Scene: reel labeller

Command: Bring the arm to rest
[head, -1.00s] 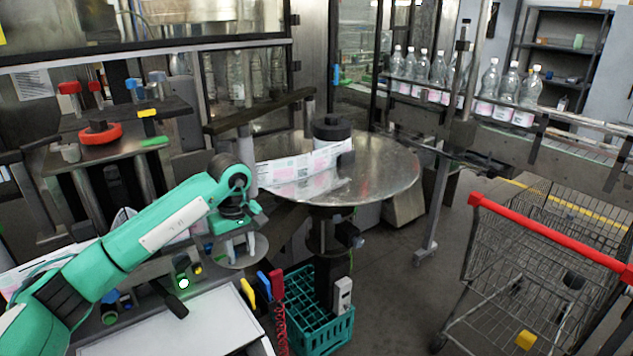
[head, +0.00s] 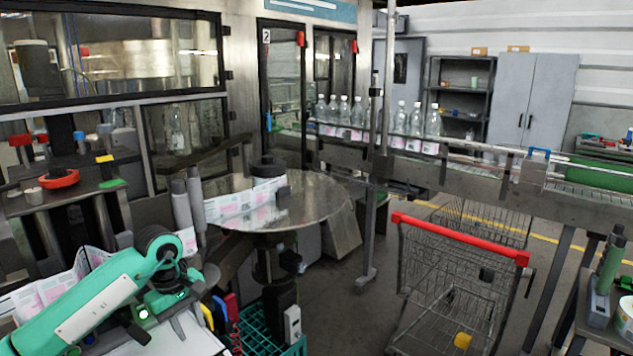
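My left arm, teal with a white panel, reaches in from the lower left in the head view. Its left gripper (head: 172,298) points down at the lower left, in front of the round metal table (head: 315,205). The fingers are small and hard to make out against the green and dark parts behind, so whether they are open or shut does not show. I see nothing clearly held. My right arm and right gripper are not in view.
A teal crate (head: 262,335) stands below. A red-handled shopping cart (head: 455,285) is at right. Bottles (head: 415,120) line the conveyor. Floor shows between table and cart.

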